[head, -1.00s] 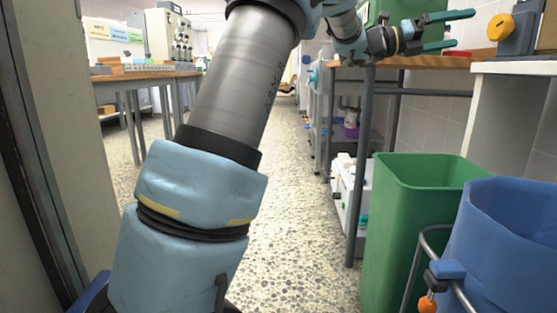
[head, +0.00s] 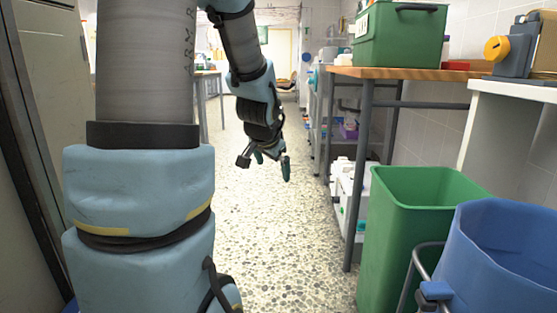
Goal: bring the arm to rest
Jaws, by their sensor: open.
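My gripper (head: 273,166) hangs in the middle of the head view, pointing down over the speckled floor. Its dark green fingers are apart and nothing is between them. My arm's thick grey and light blue links fill the left side of the view, and the forearm slopes down to the gripper. The gripper is left of the wooden-topped table and touches nothing that I can see.
A green box (head: 400,38) stands on the wooden-topped table (head: 368,74) at right. A green bin (head: 413,235) and a blue bin (head: 500,255) stand at the front right. A beige door panel (head: 50,100) is at far left. The floor aisle (head: 290,225) is clear.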

